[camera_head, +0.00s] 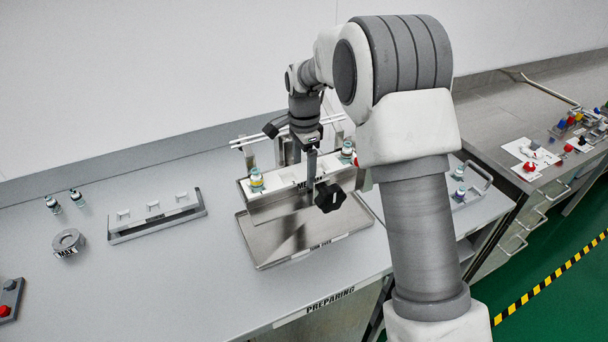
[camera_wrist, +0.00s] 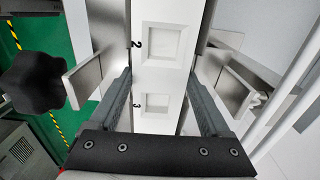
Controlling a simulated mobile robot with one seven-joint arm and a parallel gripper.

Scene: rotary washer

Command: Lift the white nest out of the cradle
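The white nest (camera_head: 285,180) is a long bar resting in the metal cradle (camera_head: 242,158) on the bench, with capped vials at its ends. In the wrist view the nest (camera_wrist: 163,75) shows two empty square pockets marked 2 and 3. My gripper (camera_wrist: 160,78) points down over the nest's middle, with one finger along each long side. The fingers stand close to the nest's sides; whether they press on it cannot be told. In the head view my gripper (camera_head: 311,184) is partly hidden by its own parts. A black knob (camera_head: 330,197) sits at the cradle's front.
A metal tray (camera_head: 262,255) lies below the cradle. Two rods (camera_head: 262,136) run behind the nest. The bench between is clear.

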